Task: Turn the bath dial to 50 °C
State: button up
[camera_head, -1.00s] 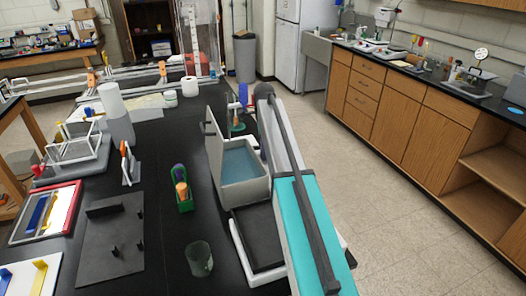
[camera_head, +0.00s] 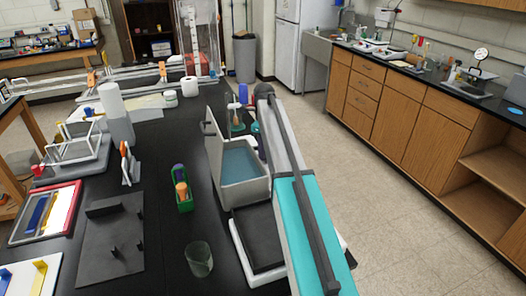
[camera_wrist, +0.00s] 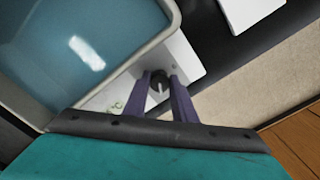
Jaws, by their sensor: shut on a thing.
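The bath is a grey open tank (camera_head: 262,190) with blue water, standing on the black bench in the head view. Its pale rim (camera_wrist: 150,42) and water fill the upper left of the wrist view. The bath dial (camera_wrist: 158,82) is a small black round knob with a light pointer line, on a white panel (camera_wrist: 122,90) beside the tank. My gripper (camera_wrist: 161,77) has its two purple fingers closed on either side of the dial. In the head view my teal and grey arm hides the gripper and dial. No scale number is legible.
A black-topped white device (camera_head: 258,238) stands close in front of the tank. A clear beaker (camera_head: 199,259) and a green rack (camera_head: 184,203) stand to the left. Flasks (camera_head: 237,125) stand behind the tank. Open floor lies right of the bench.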

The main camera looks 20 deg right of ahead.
jog(key=shift+d, duration=0.1)
jog(key=o, duration=1)
jog(key=shift+o, duration=0.2)
jog(key=shift+r, duration=0.1)
notch_tip(320, 180, up, 14)
jog(key=b, duration=0.3)
jog(key=shift+f, duration=0.2)
